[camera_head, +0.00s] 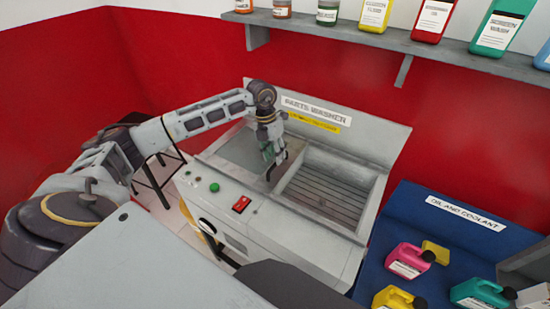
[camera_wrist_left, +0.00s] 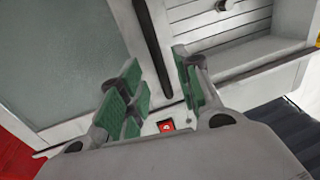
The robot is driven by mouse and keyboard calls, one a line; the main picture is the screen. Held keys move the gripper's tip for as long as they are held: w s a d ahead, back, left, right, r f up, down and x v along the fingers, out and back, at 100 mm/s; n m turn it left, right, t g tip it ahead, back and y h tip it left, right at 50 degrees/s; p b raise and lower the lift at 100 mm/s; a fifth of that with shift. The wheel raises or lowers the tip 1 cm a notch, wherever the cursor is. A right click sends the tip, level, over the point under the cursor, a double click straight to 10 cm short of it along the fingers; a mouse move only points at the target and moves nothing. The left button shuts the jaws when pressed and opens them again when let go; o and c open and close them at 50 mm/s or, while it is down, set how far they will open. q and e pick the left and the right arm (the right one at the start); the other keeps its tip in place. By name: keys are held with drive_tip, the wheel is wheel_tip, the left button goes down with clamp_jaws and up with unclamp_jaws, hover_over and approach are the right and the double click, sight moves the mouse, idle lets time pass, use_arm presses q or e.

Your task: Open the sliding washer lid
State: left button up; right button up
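The parts washer (camera_head: 270,230) is a grey cabinet with a sign on its raised back panel. Its sliding lid (camera_head: 240,151), a greyish translucent panel, lies over the left part of the top; it fills the left of the left wrist view (camera_wrist_left: 60,50). The right part is uncovered, showing a slatted basin (camera_head: 325,190). A dark bar handle (camera_wrist_left: 151,45) runs along the lid's right edge. My left gripper (camera_head: 273,158) is over this edge. Its green-padded fingers (camera_wrist_left: 160,90) are apart, with the handle's near end seen between them; contact cannot be told. My right gripper is out of view.
A green button (camera_head: 214,187) and a red switch (camera_head: 241,204) sit on the washer's front. A blue bench (camera_head: 400,240) with several bottles stands at right. A grey shelf (camera_head: 400,40) with bottles runs along the red wall above.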

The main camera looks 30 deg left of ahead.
use_arm(q)
wheel_tip(320, 180, up, 10)
drive_tip(key=a, duration=0.2)
drive_tip(key=shift+f, duration=0.25)
idle(0.7)
